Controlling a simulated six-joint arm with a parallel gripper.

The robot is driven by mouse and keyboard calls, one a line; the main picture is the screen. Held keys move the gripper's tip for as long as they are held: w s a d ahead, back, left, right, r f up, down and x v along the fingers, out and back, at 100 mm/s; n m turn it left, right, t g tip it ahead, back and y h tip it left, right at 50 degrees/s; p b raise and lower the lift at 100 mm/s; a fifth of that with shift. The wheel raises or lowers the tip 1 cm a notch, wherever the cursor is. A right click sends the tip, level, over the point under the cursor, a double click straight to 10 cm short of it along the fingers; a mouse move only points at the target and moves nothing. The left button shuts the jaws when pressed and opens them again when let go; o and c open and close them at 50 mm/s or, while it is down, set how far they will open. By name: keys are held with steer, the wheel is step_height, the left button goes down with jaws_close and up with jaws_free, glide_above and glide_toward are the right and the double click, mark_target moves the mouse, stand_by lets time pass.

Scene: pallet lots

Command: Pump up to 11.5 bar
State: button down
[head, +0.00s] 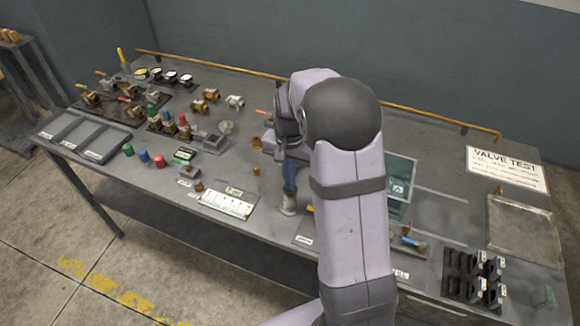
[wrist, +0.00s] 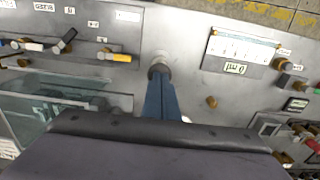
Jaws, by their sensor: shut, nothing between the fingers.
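My gripper (head: 289,191) is shut, its blue fingers together and pointing down at the bench. Their tips are at the top of a short grey upright cylinder (head: 288,207), which may be the pump's plunger. In the wrist view the shut fingers (wrist: 159,82) meet the round grey top (wrist: 158,69) of this cylinder; I cannot tell whether they press on it. A white panel (head: 227,202) with small printed marks lies to the left of the cylinder; it also shows in the wrist view (wrist: 243,48). No pressure value is readable.
My arm hides part of the bench (head: 420,205). Valves (head: 130,105), red and green capped fittings (head: 170,122) and a compartment tray (head: 85,137) stand at left. A glassy teal panel (head: 400,180), a valve test sign (head: 507,168) and a black rack (head: 470,275) are at right.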

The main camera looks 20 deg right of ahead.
steer(key=shift+s+f, duration=0.1)
steer(key=shift+s, duration=0.1)
step_height(320, 180, up, 5)
steer(key=p, duration=0.4)
steer(key=shift+w+p, duration=0.15)
steer(key=shift+p, duration=0.15)
step_height(320, 180, up, 9)
steer(key=b, duration=0.3)
steer(key=shift+w, duration=0.15)
steer(key=shift+r+b, duration=0.25)
steer(key=shift+b, duration=0.2)
step_height(320, 180, up, 3)
steer(key=shift+a+b, duration=0.1)
steer(key=shift+b, duration=0.75)
